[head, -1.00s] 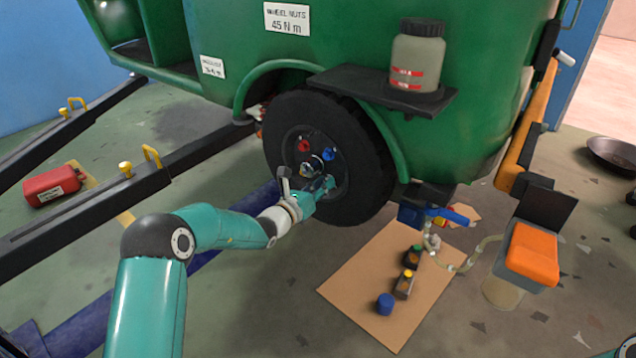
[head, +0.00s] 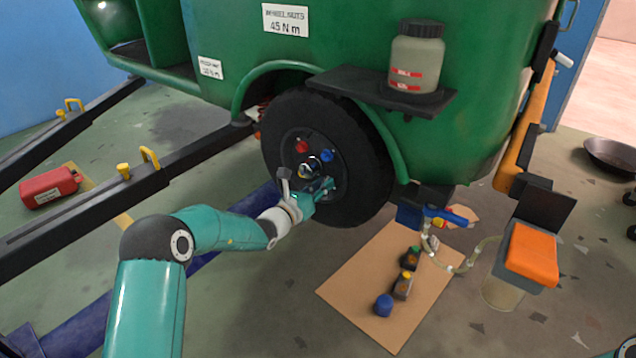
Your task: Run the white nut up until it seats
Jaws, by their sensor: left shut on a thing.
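The black wheel (head: 360,165) sits under the arch of the green rickshaw body (head: 340,35). On its hub, a red nut (head: 302,147) is at the upper left and a blue nut (head: 327,155) at the upper right. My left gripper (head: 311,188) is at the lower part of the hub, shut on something. The white nut cannot be made out; the fingers cover that part of the hub, so it is likely hidden there. My right gripper is not in view.
A shelf (head: 385,92) with a jar (head: 417,60) juts out above the wheel. A cardboard sheet (head: 350,290) with small bottles lies at lower right, beside an orange-topped unit (head: 532,254).

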